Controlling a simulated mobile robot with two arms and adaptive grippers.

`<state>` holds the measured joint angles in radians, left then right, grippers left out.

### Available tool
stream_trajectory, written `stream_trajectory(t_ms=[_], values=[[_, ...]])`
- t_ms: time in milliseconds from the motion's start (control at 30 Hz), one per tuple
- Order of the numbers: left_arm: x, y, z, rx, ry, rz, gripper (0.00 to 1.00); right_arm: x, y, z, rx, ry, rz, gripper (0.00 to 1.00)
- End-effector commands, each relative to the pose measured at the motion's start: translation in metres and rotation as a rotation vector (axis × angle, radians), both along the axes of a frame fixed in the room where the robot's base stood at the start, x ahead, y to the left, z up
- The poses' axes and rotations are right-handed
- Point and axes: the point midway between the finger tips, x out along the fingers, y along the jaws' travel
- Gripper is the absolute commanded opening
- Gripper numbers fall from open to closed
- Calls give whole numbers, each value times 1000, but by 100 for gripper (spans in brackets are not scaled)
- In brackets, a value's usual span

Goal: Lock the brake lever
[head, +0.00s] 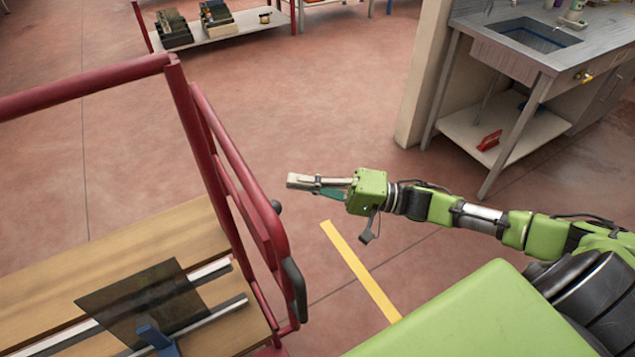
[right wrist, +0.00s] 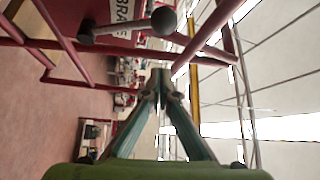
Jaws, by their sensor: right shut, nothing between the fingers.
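The brake lever (right wrist: 125,27) shows at the top of the right wrist view as a grey bar ending in a dark round knob (right wrist: 163,20). A white sign with the letters "BRA" (right wrist: 126,12) is behind it on a red panel. In the head view a dark knob (head: 276,207) sticks out from the side of the red cart frame (head: 218,165). My right gripper (head: 291,181) is shut and empty, a little above and right of that knob in the picture, apart from it. Its fingertips (right wrist: 161,77) point toward the cart in the wrist view. My left gripper is out of view.
The cart has a wooden deck (head: 165,238) with a dark glass sheet (head: 143,300) and a blue clamp (head: 156,340). A black grip (head: 294,287) sits on its rail. A sink bench (head: 500,60) stands at the right back. Open floor (head: 320,110) lies between.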

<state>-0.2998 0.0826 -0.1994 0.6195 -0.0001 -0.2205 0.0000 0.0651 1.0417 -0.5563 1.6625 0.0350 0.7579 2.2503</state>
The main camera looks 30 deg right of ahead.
Motion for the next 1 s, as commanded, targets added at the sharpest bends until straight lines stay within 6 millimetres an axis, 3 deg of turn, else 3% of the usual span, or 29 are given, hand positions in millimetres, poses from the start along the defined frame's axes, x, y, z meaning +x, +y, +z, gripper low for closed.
stream_trajectory(t_ms=[200, 600, 1000], values=[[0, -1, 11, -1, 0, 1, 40, 23, 32, 8, 3, -2, 0, 0], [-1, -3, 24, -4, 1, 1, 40, -13, 42, -2, 0, 4, 0, 0], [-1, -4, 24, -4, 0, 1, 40, -16, 42, -4, -2, 1, 0, 0]])
